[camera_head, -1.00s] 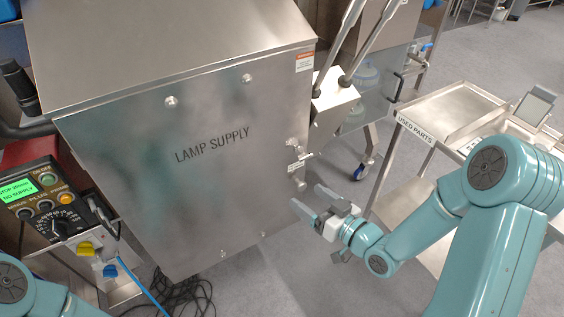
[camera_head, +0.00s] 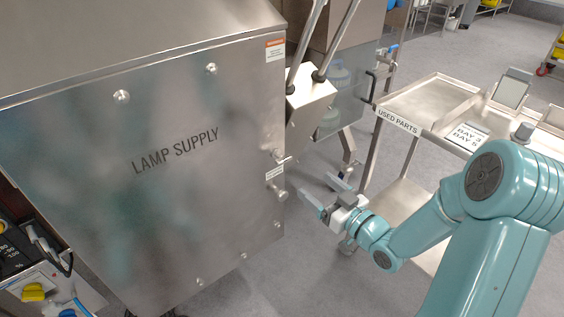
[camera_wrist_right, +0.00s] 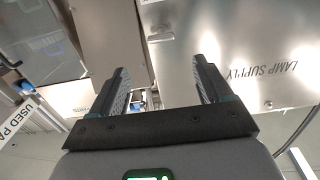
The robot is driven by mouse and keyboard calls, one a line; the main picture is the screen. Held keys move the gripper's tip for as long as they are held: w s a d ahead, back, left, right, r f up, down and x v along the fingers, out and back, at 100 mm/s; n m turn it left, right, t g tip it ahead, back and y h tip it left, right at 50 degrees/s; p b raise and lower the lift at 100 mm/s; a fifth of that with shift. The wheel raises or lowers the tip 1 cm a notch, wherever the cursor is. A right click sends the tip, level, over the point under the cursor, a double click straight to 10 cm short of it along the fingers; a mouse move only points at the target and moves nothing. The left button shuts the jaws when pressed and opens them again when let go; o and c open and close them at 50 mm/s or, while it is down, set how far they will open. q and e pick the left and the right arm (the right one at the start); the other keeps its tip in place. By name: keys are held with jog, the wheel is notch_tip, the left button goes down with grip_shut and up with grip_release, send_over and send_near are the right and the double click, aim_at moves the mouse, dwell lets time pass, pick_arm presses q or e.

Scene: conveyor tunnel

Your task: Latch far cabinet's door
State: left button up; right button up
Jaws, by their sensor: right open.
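A steel cabinet marked LAMP SUPPLY (camera_head: 150,200) fills the left of the head view, its door flush with the frame as far as I can see. A small latch (camera_head: 280,158) sits at the door's right edge, with a round knob (camera_head: 276,192) below it. Behind it stands another steel cabinet (camera_head: 345,85) with a dark bar handle (camera_head: 371,85). My right gripper (camera_head: 317,185) is open and empty, right of the knob and apart from it. In the right wrist view its two fingers (camera_wrist_right: 160,75) are spread, with the lettered door to the right. My left gripper is out of view.
A USED PARTS cart (camera_head: 400,121) with trays stands to the right, beyond my right arm. A white box with two metal rods (camera_head: 310,92) adjoins the lamp cabinet's right side. A control box (camera_head: 30,275) is at lower left. Grey floor (camera_head: 290,270) is clear below the gripper.

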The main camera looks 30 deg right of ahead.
aim_at(286, 162)
jog(key=w, duration=0.9)
jog(key=w+a, duration=0.1)
jog(key=w, duration=0.3)
jog(key=shift+w+a, duration=0.1)
jog(key=shift+w, duration=0.25)
jog(key=c, duration=1)
jog(key=shift+c, duration=0.2)
